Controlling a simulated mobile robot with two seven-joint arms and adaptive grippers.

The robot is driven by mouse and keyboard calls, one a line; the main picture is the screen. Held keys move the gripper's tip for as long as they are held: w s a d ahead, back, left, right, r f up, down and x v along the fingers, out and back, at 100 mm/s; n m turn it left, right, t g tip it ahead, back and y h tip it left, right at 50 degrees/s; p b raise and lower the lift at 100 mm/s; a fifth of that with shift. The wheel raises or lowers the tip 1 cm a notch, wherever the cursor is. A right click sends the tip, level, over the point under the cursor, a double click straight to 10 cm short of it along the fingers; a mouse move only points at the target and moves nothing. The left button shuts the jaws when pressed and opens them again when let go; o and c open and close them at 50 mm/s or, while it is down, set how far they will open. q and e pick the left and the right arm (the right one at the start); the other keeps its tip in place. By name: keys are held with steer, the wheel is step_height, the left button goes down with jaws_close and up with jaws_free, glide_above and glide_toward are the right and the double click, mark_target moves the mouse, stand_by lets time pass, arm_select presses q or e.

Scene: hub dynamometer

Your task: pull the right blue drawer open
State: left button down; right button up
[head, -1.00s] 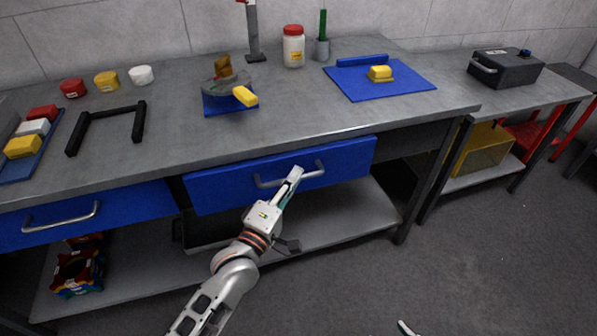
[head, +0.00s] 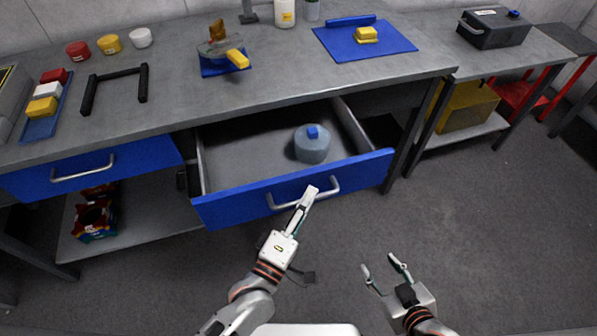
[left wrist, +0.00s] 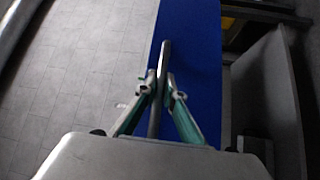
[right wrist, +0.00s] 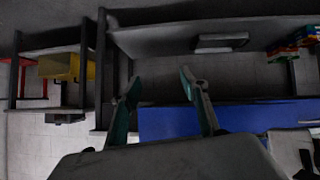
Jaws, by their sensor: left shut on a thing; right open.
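The right blue drawer (head: 355,176) is pulled out from under the bench, with its grey inside showing. A round blue-grey container with a blue knob (head: 312,144) stands inside it. My left gripper (head: 307,198) is shut on the drawer's metal handle (head: 331,187). In the left wrist view the fingers (left wrist: 158,90) close on both sides of the handle bar (left wrist: 163,62), in front of the blue drawer front (left wrist: 205,40). My right gripper (head: 386,270) is open and empty above the floor, to the right. In the right wrist view its fingers (right wrist: 160,95) are spread apart.
The left blue drawer (head: 130,160) is shut. The bench top (head: 190,103) holds a blue mat (head: 390,45), a black frame (head: 115,80) and several jars and blocks. The floor (head: 480,240) to the right is clear.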

arm_select(q)
steer(key=s+d+p, duration=0.1)
steer(key=s+d, duration=0.1)
steer(key=s, duration=0.5)
steer(key=shift+s+d, duration=0.15)
steer(key=shift+d, duration=0.05)
arm_select(e)
steer(key=shift+s+a+r, duration=0.1)
steer(key=shift+s+a, duration=0.05)
steer(key=shift+s, duration=0.35)
steer(key=shift+w, duration=0.15)
arm_select(q)
steer(key=c, duration=2.1)
jaws_free()
steer(key=shift+c, duration=0.2)
arm_select(e)
steer(key=shift+w+r, duration=0.15)
steer(key=shift+w, duration=0.05)
